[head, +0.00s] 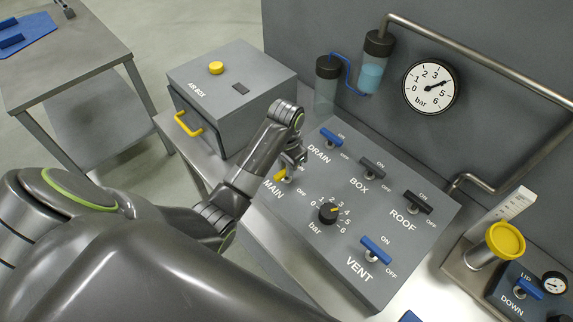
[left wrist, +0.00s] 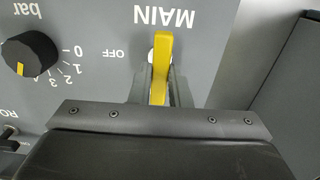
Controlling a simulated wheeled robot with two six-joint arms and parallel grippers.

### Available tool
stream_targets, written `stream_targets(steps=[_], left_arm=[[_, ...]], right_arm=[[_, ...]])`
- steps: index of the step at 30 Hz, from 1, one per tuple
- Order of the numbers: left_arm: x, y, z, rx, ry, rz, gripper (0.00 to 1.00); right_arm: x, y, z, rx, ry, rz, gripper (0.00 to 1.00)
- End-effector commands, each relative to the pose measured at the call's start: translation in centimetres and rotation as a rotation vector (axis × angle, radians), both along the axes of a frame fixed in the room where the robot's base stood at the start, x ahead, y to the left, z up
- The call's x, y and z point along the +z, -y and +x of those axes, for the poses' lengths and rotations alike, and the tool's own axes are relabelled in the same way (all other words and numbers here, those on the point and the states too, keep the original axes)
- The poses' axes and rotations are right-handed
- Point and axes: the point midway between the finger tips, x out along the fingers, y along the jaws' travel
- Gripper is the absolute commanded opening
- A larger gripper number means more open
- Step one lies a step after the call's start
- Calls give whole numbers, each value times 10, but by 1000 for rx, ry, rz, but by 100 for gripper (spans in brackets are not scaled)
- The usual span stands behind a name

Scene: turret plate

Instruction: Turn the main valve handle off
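The yellow main valve handle (head: 280,176) is on the grey sloping panel beside the MAIN label, mostly hidden behind my left gripper (head: 293,160) in the head view. In the left wrist view the yellow handle (left wrist: 162,55) runs up and down the picture, with the OFF label to its left. The fingers of my left gripper (left wrist: 161,88) lie close along both sides of the handle, with little or no gap, and look shut on it. The ON label for this valve is not visible. My right gripper is not in view.
The panel (head: 340,277) also has drain (head: 331,138), box (head: 373,167), roof (head: 418,202) and vent (head: 376,250) valves and a black bar knob (head: 328,214). The air box (head: 231,100) stands just left. A gauge (head: 431,88) hangs on the back wall.

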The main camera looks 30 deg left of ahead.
Motion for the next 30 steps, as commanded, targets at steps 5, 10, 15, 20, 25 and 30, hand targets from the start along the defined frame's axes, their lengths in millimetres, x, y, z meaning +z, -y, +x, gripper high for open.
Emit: stream_targets(steps=[5, 10, 15, 20, 25, 30], left_arm=[[0, 0, 0, 0, 0, -1, 0], [0, 0, 0, -9, 0, -1, 0], [0, 0, 0, -55, 1, -1, 0], [0, 0, 0, -146, 0, -2, 0], [0, 0, 1, -289, 1, -2, 0], [0, 0, 1, -450, 1, -1, 0]], right_arm=[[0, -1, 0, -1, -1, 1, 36], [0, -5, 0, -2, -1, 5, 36], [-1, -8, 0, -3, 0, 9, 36], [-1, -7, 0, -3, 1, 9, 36], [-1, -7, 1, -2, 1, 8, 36], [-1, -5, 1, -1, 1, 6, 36]])
